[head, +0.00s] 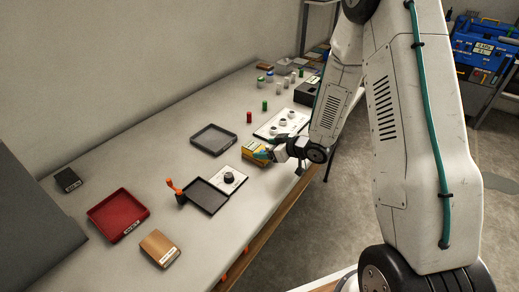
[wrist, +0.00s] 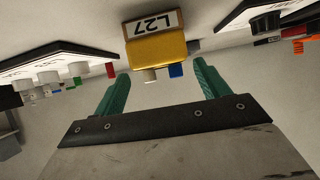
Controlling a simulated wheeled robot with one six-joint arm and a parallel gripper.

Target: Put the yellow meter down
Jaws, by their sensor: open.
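The yellow meter (head: 254,155) rests on the long workbench (head: 215,255), in front of my gripper. In the wrist view the yellow meter (wrist: 157,46) shows a white label reading L27, with small white and blue parts on its near side. My gripper (wrist: 157,78) is open, its two green fingers apart. The meter appears between and just beyond the fingertips, with no finger visibly touching it. In the head view my gripper (head: 265,153) is small and partly covers the meter's right end.
A grey tray (head: 214,153) lies left of the meter. A white board with round knobs (head: 268,133) is just behind it. A white plate with a black knob (head: 230,190) and a dark tray (head: 205,210) lie nearer. A red tray (head: 91,217) is at left.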

